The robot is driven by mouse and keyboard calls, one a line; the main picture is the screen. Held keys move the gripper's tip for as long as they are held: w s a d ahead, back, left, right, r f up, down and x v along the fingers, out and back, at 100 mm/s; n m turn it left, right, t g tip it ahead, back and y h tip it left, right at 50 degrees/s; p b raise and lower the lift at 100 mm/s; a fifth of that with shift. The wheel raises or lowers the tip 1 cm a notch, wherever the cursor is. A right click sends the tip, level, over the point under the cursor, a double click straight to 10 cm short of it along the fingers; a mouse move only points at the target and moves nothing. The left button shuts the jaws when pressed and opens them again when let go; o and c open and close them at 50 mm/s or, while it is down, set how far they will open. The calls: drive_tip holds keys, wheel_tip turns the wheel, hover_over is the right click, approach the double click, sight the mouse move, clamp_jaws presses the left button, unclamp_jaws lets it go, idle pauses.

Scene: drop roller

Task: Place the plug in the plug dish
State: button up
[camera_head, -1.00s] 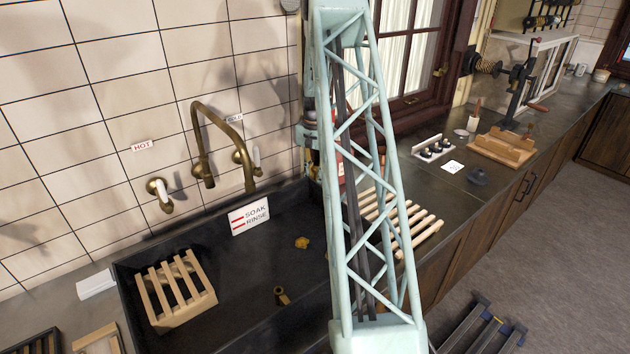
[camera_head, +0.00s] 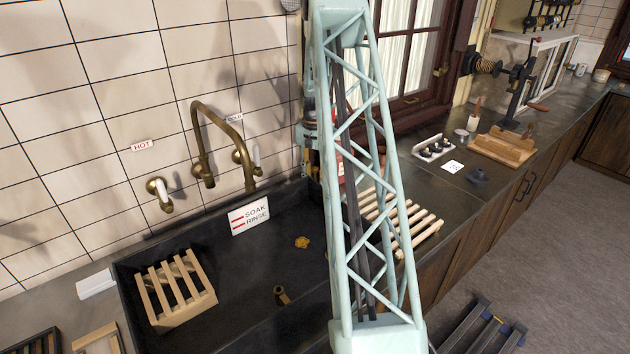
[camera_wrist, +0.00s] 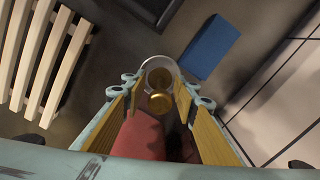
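My gripper (camera_wrist: 157,88) shows in the wrist view. Its two fingers with yellowish pads stand apart, with a gap between their tips. A round brass piece (camera_wrist: 160,102), which looks like the plug, appears between the fingertips. A pale round rim (camera_wrist: 159,64), possibly the plug dish, shows just beyond the tips around a darker brass round. I cannot tell whether the brass piece is inside the dish or above it, and no pad clearly grips it. In the head view my lattice arm hides the gripper and the area around it.
A red object (camera_wrist: 140,137) is close below the gripper. A blue block (camera_wrist: 211,48) and a slatted wooden rack (camera_wrist: 48,58) lie to either side. In the head view, a dark sink (camera_head: 235,285) holds another wooden rack (camera_head: 176,290), and brass taps (camera_head: 210,145) stand behind.

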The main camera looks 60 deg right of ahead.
drive_tip(key=shift+r, duration=0.15)
drive_tip(key=shift+r+p, duration=0.4)
drive_tip(key=shift+r, duration=5.55)
